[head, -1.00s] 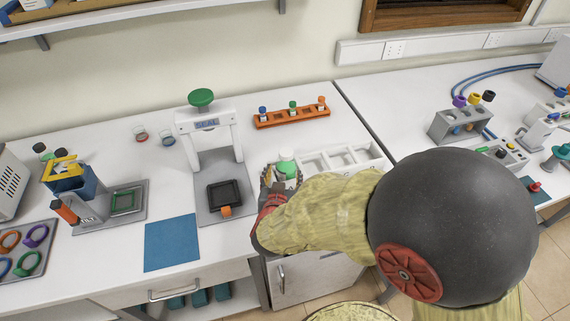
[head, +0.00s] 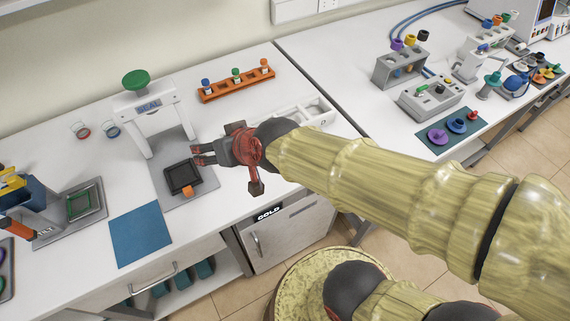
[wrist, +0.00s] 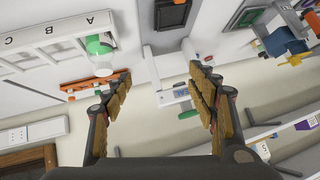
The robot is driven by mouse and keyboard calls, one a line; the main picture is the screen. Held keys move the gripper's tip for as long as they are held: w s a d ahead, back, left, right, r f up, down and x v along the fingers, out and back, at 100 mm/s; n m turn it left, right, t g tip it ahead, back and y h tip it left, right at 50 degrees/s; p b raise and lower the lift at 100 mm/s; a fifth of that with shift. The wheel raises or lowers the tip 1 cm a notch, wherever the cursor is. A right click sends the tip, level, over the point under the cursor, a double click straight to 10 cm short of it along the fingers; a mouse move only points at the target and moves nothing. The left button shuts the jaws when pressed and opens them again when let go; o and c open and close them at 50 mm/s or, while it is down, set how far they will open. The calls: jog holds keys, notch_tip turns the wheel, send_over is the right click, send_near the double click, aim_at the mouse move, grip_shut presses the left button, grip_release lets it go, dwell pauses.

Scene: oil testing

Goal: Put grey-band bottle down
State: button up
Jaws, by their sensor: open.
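A white-and-green bottle (wrist: 102,62) shows in the wrist view at the end of the white tray marked A, B and C (wrist: 45,30), close to the A label. It looks upright. I cannot make out a grey band on it, or whether its base is inside the tray. In the head view the bottle is hidden behind my arm, and the tray (head: 322,112) shows only in part. My gripper (head: 196,154) is open, with nothing between its fingers (wrist: 160,82). In the wrist view the bottle lies beyond the left finger.
A white press with a green knob (head: 137,80) stands left of my gripper, with a black square pad (head: 184,177) on its base. An orange rack of small vials (head: 236,84) is behind. A blue mat (head: 140,234) lies bare at the front left. A cupboard marked COLD (head: 285,230) is below.

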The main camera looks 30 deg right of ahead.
jog(key=s+d+r+g+h, duration=0.2)
jog(key=s+d+g+h, duration=0.1)
jog(key=s+d, duration=0.7)
jog(key=s, duration=0.4)
jog(key=shift+d+r+g, duration=0.15)
jog(key=shift+r+g, duration=0.05)
jog(key=shift+g, duration=0.1)
